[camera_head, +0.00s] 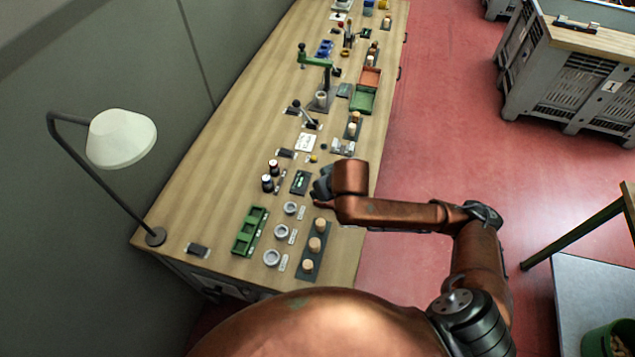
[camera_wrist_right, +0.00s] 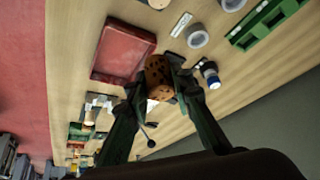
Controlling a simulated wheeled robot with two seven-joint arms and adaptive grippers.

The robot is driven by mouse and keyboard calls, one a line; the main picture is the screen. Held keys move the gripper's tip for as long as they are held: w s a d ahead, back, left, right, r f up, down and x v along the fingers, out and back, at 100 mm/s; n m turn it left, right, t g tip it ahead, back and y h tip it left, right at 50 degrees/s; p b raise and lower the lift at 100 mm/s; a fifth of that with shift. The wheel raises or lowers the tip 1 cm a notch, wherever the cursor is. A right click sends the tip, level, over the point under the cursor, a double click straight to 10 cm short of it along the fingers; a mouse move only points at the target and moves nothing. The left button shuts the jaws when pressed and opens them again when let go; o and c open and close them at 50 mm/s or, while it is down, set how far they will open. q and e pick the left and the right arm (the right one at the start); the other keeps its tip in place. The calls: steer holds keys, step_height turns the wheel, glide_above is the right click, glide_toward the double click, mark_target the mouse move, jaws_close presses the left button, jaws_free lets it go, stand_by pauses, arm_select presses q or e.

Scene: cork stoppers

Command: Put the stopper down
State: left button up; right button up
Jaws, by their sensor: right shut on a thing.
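My right gripper (camera_head: 321,188) reaches in from the right over the middle of the bench. In the right wrist view my right gripper (camera_wrist_right: 160,88) is shut on a speckled brown cork stopper (camera_wrist_right: 158,76), held between its two dark fingers. The stopper is in front of the edge of a red square tray or pad (camera_wrist_right: 118,50); I cannot tell its height above the bench. In the head view my wrist hides the stopper and that red thing. My left gripper is in neither view.
Several corks stand on a dark strip (camera_head: 305,269) near the bench's front. Beside it are grey rings (camera_head: 271,258) and a green rack (camera_head: 249,231). Two dark bottles (camera_head: 267,184) and a dark panel (camera_head: 300,182) stand near my gripper. A white lamp (camera_head: 121,138) rises at left.

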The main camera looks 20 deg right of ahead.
steer(key=w+d+f+n+p, duration=0.1)
steer(key=w+d+f+p, duration=0.1)
steer(key=w+d+f+n+y+p, duration=0.1)
steer(key=w+d+f+n+p, duration=0.1)
steer(key=w+f+p, duration=0.1)
steer(key=w+d+f+n+y+p, duration=0.1)
steer(key=w+d+f+p, duration=0.1)
steer(key=d, duration=0.1)
steer(key=shift+w+f+n+g+p, duration=0.15)
steer(key=shift+n+g+p, duration=0.15)
steer(key=shift+w+d+f, duration=0.35)
steer(key=shift+w+f, duration=0.05)
steer(key=shift+f, duration=0.3)
step_height(320, 180, down, 3)
steer(key=shift+r, duration=0.1)
steer(key=o, duration=0.8)
steer(key=shift+c, duration=0.2)
